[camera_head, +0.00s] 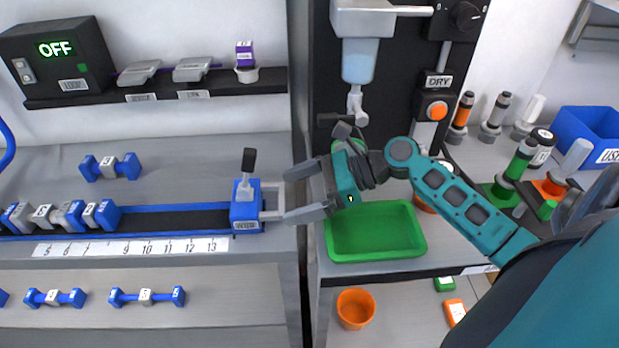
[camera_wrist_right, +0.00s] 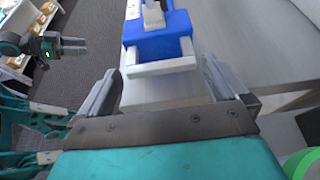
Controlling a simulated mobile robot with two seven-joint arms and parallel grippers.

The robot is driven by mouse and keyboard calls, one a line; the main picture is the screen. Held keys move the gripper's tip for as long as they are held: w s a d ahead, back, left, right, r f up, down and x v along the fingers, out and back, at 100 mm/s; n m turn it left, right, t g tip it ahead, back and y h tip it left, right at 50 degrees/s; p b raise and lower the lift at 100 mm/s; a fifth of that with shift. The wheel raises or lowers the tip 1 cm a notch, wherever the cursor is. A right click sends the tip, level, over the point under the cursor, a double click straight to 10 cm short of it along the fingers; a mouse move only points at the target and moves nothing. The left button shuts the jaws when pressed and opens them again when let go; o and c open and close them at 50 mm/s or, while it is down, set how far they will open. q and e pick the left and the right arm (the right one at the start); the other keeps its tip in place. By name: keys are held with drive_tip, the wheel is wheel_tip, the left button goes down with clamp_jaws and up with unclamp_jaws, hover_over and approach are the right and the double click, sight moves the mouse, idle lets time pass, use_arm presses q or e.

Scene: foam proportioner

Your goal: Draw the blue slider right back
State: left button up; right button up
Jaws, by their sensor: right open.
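The blue slider (camera_head: 246,211) sits at the right end of a dark, blue-edged track, near the 13 mark of the white scale (camera_head: 135,248). It has a black lever on top and a pale U-shaped handle (camera_head: 272,202) on its right side. My right gripper (camera_head: 287,193) is open, with its fingers pointing left at the handle. In the right wrist view the slider (camera_wrist_right: 160,33) and its handle (camera_wrist_right: 160,68) lie ahead between the open fingers (camera_wrist_right: 165,85). I cannot tell whether the fingers touch the handle. My left gripper is not clearly visible in the head view; an arm shows in the right wrist view.
Several dumbbell-shaped weights (camera_head: 60,215) crowd the left part of the track. A vertical grey post (camera_head: 299,120) stands just behind the right gripper. A green tray (camera_head: 376,235) and an orange cup (camera_head: 355,308) lie to the right and below.

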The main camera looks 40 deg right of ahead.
drive_tip(key=p+v, duration=0.1)
drive_tip(key=v, duration=1.2)
